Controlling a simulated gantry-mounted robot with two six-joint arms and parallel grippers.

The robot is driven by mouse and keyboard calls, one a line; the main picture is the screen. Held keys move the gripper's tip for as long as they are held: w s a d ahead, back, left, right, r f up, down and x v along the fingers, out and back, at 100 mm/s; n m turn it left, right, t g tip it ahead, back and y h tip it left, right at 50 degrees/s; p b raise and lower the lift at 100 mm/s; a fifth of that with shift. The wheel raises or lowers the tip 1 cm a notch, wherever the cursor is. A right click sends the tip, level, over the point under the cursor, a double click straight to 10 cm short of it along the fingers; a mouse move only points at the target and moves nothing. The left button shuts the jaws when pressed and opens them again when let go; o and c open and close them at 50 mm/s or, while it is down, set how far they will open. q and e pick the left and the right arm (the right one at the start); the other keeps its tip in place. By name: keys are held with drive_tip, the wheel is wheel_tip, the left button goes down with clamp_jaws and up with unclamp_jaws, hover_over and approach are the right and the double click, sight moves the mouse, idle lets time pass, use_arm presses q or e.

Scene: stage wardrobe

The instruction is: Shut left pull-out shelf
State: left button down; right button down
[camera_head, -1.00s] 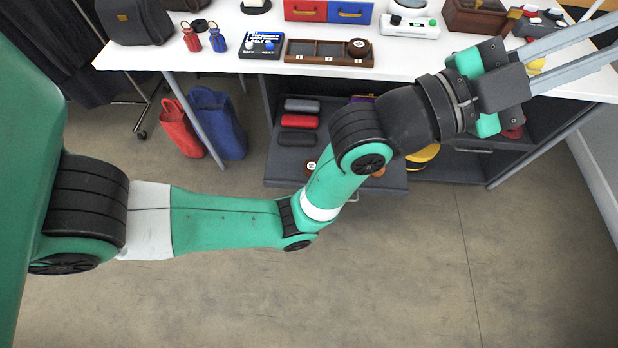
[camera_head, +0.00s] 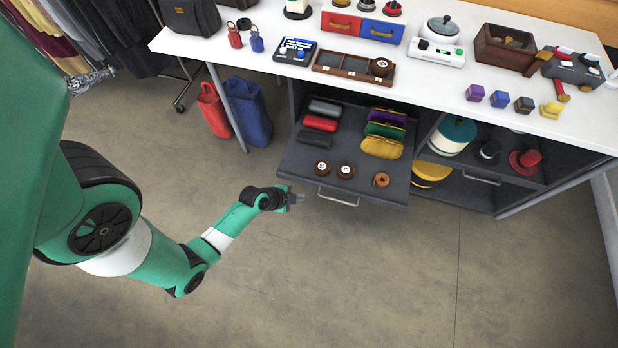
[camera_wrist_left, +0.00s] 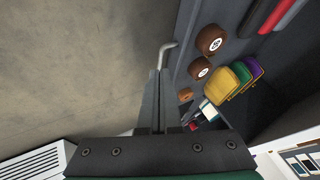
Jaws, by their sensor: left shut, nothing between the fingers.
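The left pull-out shelf (camera_head: 398,187) juts out from under the white table, dark grey, with a metal bar handle (camera_head: 338,198) on its front edge. It carries several cases and pouches, two brown numbered discs and a small brown ring. My left gripper (camera_head: 299,198) is shut and empty, just left of the handle and in front of the shelf's front edge. In the left wrist view, the closed fingers (camera_wrist_left: 158,75) point toward the handle (camera_wrist_left: 168,56); I cannot tell whether they touch it. My right gripper is out of view.
A right shelf (camera_head: 520,181) with a black hat and a red hat sits beside it, further back. Red (camera_head: 213,112) and blue (camera_head: 248,112) bags stand left of the shelf. The white tabletop (camera_head: 440,82) holds many items. The floor in front is clear.

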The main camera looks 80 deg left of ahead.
sight(321, 188)
use_arm(q)
drive_tip(key=w+a+f+b, duration=0.1)
drive_tip(key=w+f+b, duration=0.1)
drive_tip(key=w+a+f+b, duration=0.2)
drive_tip(key=f+b, duration=0.1)
drive_tip(key=w+a+f+b, duration=0.2)
drive_tip(key=w+b, duration=0.1)
drive_tip(key=shift+w+a+f, duration=0.1)
drive_tip(key=shift+f, duration=0.25)
drive_tip(key=shift+a, duration=0.15)
drive_tip(key=shift+r, duration=0.1)
